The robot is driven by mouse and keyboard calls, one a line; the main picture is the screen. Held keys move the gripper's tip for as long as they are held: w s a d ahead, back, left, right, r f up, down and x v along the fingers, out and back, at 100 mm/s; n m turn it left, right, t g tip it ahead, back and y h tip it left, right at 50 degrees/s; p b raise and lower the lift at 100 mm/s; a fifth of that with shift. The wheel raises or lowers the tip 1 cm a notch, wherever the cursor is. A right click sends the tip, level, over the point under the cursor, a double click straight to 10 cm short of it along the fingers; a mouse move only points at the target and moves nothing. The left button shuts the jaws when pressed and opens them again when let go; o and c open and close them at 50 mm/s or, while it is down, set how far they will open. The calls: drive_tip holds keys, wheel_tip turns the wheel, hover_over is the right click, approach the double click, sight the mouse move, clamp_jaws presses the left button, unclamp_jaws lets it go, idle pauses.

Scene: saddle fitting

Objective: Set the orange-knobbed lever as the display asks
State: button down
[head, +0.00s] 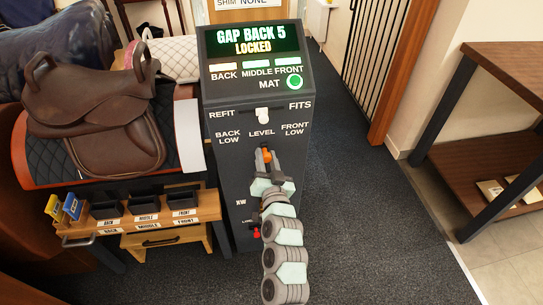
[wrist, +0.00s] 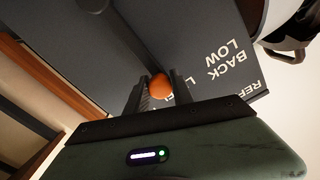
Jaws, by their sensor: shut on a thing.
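The orange lever knob (head: 267,155) is on the front of the dark console (head: 235,180), under the label LEVEL, between BACK LOW and FRONT LOW. My gripper (head: 264,158) is at the knob from below. In the wrist view the orange knob (wrist: 160,87) sits between the two fingers of my gripper (wrist: 160,92), which are shut on it. The display (head: 251,40) reads GAP BACK 5 and LOCKED. Below it the BACK light is orange, and the MIDDLE and FRONT lights are green.
A white switch (head: 263,115) sits between REFIT and FITS, above the lever. A round green MAT light (head: 294,82) is lit. A red lever or knob (head: 256,232) is low on the console. A brown saddle (head: 100,110) and a wooden bench with labelled bins (head: 145,205) stand at left.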

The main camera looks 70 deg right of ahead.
drive_tip(key=c, duration=1.1)
unclamp_jaws()
drive_tip(key=shift+w+a, duration=0.1)
drive_tip(key=p+v, duration=0.2)
drive_tip(key=v, duration=0.9)
